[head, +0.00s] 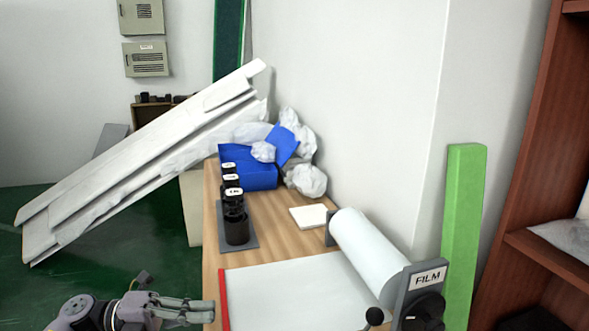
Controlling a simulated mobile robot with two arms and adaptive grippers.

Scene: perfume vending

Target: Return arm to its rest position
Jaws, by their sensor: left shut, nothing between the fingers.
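My left gripper (190,310) shows at the bottom left of the head view. Its fingers point right and are shut with nothing between them. It is beside the left edge of the wooden table (211,258), close to the red strip (224,300) along the film sheet. My left arm comes in from the lower left corner and is partly cut off by the frame. My right gripper is not in view.
A film roll (368,255) with its sheet (290,295) covers the table's front. A green post (463,230) and brown shelf (515,170) are right.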

